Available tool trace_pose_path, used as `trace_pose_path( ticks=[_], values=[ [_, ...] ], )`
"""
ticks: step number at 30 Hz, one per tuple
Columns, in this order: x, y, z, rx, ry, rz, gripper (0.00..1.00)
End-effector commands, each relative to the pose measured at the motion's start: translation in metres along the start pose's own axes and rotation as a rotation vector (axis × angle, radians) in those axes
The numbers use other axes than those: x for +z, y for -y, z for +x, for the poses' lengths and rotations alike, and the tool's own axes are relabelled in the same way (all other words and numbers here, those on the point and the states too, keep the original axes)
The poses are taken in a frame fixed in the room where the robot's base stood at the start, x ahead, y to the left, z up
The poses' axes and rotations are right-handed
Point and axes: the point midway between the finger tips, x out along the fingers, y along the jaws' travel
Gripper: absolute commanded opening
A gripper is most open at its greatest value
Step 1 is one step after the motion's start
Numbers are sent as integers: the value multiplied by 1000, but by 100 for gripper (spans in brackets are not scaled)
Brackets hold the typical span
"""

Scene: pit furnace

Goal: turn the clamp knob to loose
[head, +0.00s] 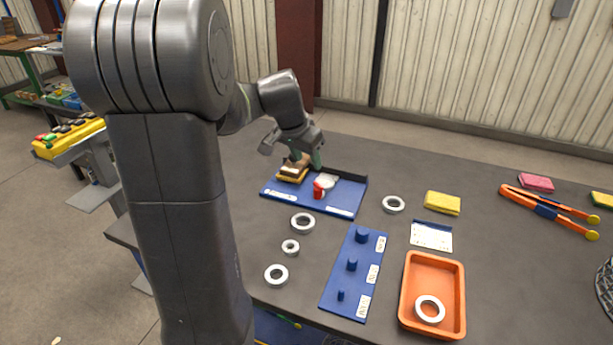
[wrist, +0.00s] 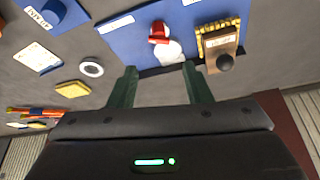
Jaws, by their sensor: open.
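A blue board (head: 345,192) lies on the table below my gripper. On it stand a red knob-like part (head: 318,190), a white round piece (head: 327,181) and a wood-and-yellow block (head: 292,172). In the wrist view the red part (wrist: 158,32) sits beside the white piece (wrist: 168,51). The block (wrist: 220,43) there carries a dark round knob (wrist: 225,62). I cannot tell for certain which part is the clamp knob or how it is set. My gripper (head: 293,152) is open and empty above the board's back edge; its two green fingers (wrist: 160,78) are apart.
Several white rings, one of them (head: 303,223), lie in front of the board. A blue peg plate (head: 335,285), an orange tray (head: 405,300) holding a ring, a yellow sponge (head: 442,203) and orange tongs (head: 545,210) are to the right. Free table lies between them.

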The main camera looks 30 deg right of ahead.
Motion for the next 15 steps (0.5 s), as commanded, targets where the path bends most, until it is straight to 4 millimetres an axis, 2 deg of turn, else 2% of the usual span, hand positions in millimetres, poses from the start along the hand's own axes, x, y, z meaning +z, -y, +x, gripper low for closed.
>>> trace_pose_path(
  ticks=[5, 15],
  values=[
    [1, -1, 24, 4, 5, -1, 45],
    [2, -1, 94, 4, 5, -3, 45]
  ],
)
